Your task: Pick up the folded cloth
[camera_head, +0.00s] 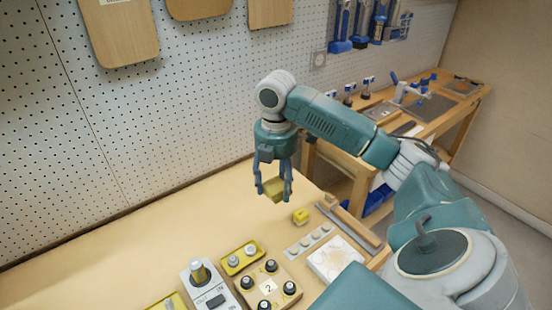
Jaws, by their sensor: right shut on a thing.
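My right gripper (273,186) is shut on a small yellow folded cloth (275,188). The cloth sits between the two fingertips, and the gripper points down. It appears to be held above the pale bench top (130,243), toward the bench's back right part. Part of the cloth is hidden by the fingers. My left gripper is not in view.
A pegboard wall (150,120) stands behind. The bench's left is clear.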

